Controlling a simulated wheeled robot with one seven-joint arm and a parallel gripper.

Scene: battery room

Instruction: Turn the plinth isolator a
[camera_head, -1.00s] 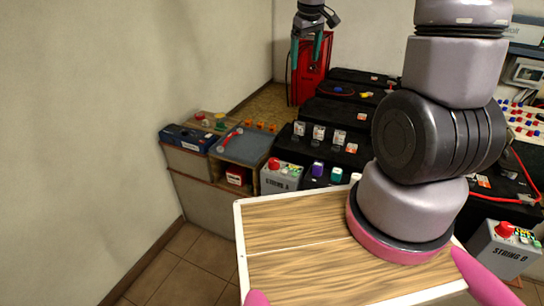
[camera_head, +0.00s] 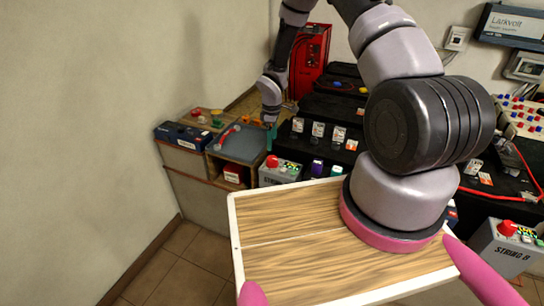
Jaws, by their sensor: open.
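The isolator of string A is a red knob (camera_head: 272,161) on top of a small grey plinth box (camera_head: 268,178), left of centre in the head view. In the earlier frame this box reads "STRING A"; now its lettering is hard to make out. My gripper (camera_head: 271,140), with teal fingers, points down just above and behind the red knob. It looks apart from the knob, though the gap is too small to judge. It is open and holds nothing that I can see. A second grey box labelled STRING B (camera_head: 492,250), with its own red knob (camera_head: 507,228), stands at the right.
Black battery blocks (camera_head: 335,108) with tags stand behind and right of the plinth. A red cabinet (camera_head: 316,60) stands at the back. The tiled floor (camera_head: 175,270) is clear front left.

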